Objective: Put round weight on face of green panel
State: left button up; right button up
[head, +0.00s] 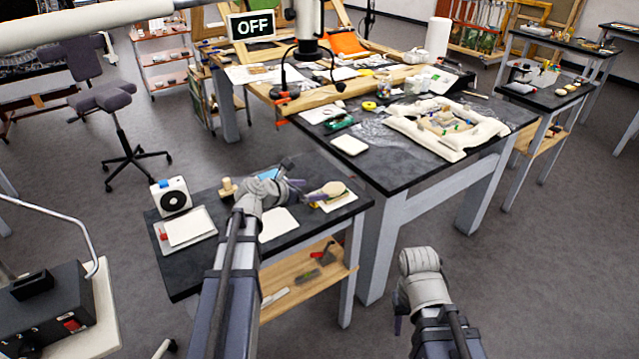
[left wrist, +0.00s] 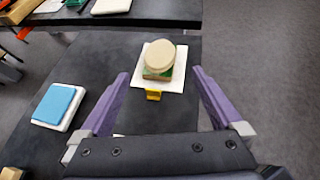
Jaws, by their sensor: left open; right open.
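The beige round weight (left wrist: 160,55) appears to lie on the green panel (left wrist: 159,75), covering most of its face; only green and brown edges of the panel show. Both are over a white sheet (left wrist: 183,55) on the small dark table. The weight also shows in the head view (head: 333,188). My left gripper (left wrist: 161,72) is open and empty, its purple fingers spread either side of the weight in the wrist view, apart from it. In the head view my left gripper (head: 308,195) is just left of the weight. My right gripper (head: 399,318) is low at the right, fingers mostly hidden.
A yellow item (left wrist: 153,95) is at the sheet's near edge. A blue-topped pad (left wrist: 56,104) lies left. A white box with a black dial (head: 171,195) and a wooden knob (head: 228,187) stand on the small table (head: 190,263). A larger cluttered table (head: 395,172) adjoins behind.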

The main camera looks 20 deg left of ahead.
pick_arm(q)
jog(key=shift+v, duration=1)
dwell(0.6)
